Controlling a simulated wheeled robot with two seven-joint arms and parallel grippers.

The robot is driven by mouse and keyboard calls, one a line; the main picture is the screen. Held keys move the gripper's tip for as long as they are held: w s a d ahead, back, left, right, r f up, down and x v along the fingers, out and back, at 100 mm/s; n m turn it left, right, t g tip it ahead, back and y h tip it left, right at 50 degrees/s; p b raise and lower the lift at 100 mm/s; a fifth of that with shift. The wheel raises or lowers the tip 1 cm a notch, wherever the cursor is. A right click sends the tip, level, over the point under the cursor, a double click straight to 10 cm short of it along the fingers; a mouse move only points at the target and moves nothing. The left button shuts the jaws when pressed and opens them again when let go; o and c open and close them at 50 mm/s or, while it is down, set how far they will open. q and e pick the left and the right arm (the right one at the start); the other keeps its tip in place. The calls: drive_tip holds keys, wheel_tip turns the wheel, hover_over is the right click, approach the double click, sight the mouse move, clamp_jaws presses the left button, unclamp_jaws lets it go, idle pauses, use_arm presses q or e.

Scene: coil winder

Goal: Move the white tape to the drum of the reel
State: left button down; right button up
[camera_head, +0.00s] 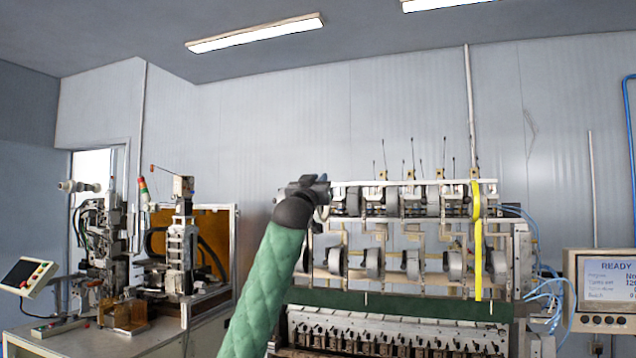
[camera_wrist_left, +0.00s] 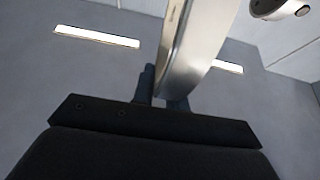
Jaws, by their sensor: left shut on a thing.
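My left gripper (camera_head: 318,189) is raised at the left end of the upper row of rolls on the coil winder. In the left wrist view the gripper (camera_wrist_left: 163,95) is shut on a pale, curved, roll-like thing that I take to be the white tape (camera_wrist_left: 196,45). It stands up between the fingers and runs out of the top of that view. In the head view the held part is too small to make out. I cannot tell which part of the winder is the drum of the reel. My right gripper is not in view.
The coil winder (camera_head: 400,331) carries two rows of grey-white rolls, with one in the lower row (camera_head: 456,264). A yellow strip (camera_head: 478,240) hangs at its right. A screen panel (camera_head: 606,283) stands at the right, another machine (camera_head: 180,240) at the left.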

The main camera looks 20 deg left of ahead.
sight(350, 189)
use_arm(q)
drive_tip(key=shift+w, duration=0.8)
drive_tip(key=shift+w+p, duration=0.55)
drive_tip(key=shift+w, duration=0.6)
drive_tip(key=shift+w+p, duration=0.7)
drive_tip(key=shift+w, duration=1.6)
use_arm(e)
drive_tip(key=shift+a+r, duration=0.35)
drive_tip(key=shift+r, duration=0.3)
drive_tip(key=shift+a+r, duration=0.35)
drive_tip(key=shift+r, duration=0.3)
use_arm(q)
drive_tip(key=shift+w, duration=0.1)
